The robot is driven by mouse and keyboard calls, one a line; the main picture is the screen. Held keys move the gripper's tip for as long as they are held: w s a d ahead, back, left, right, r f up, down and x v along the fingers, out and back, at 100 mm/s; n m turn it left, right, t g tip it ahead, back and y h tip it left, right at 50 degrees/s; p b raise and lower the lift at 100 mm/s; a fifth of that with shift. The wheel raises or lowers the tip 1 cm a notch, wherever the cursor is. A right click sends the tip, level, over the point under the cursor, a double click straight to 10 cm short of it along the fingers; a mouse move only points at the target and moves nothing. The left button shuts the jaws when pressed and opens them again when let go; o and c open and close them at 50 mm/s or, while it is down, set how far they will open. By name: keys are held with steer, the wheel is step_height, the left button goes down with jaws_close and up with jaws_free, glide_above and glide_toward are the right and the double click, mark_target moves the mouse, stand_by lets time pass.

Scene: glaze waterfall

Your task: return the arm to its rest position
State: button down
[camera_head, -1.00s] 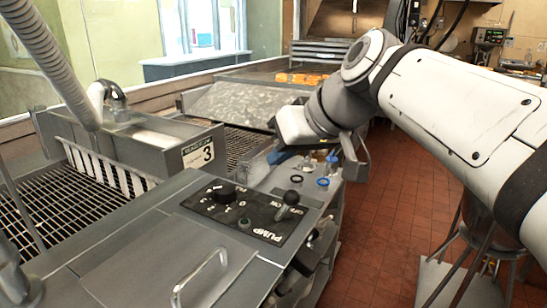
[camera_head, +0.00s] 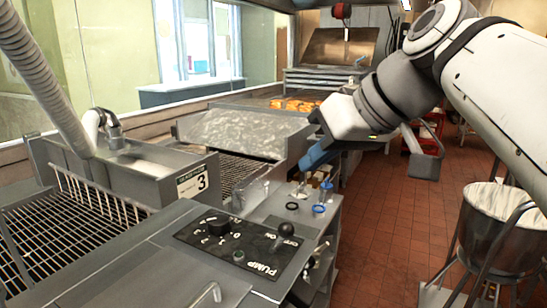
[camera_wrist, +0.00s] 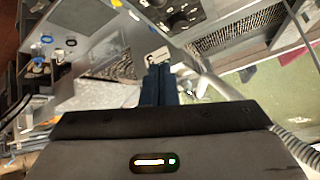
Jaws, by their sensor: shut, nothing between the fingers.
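My gripper (camera_head: 306,166) is raised in the air above the side shelf of the glazing machine, seen in the head view. Its blue fingers are together and hold nothing. In the wrist view my gripper (camera_wrist: 158,70) shows the two blue fingers side by side, touching. My white and grey arm reaches in from the upper right of the head view, bent at the wrist. The fingers appear apart from the shelf and the small items below them.
Below are a clear jug (camera_head: 252,192), a blue ring (camera_head: 319,209), a dark ring (camera_head: 292,206) and a small blue-capped bottle (camera_head: 326,190). The pump panel (camera_head: 238,245) is nearer. A steel bowl on a stand (camera_head: 500,216) is at right. Open tiled floor (camera_head: 395,225) lies between.

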steer(key=s+d+f+m+g+h, duration=0.1)
steer(key=s+d+f+m+h, duration=0.1)
steer(key=f, duration=0.7)
steer(key=s+d+f+m+g+h+p, duration=0.1)
steer(key=s+d+f+h, duration=0.1)
steer(key=f, duration=0.8)
steer(key=s+d+f+m+g+h+p, duration=0.1)
steer(key=f+m+h, duration=0.1)
steer(key=f, duration=0.8)
steer(key=shift+s+d+f+m+g, duration=0.2)
steer(key=shift+s+d+m+g, duration=0.1)
steer(key=shift+s+d, duration=0.1)
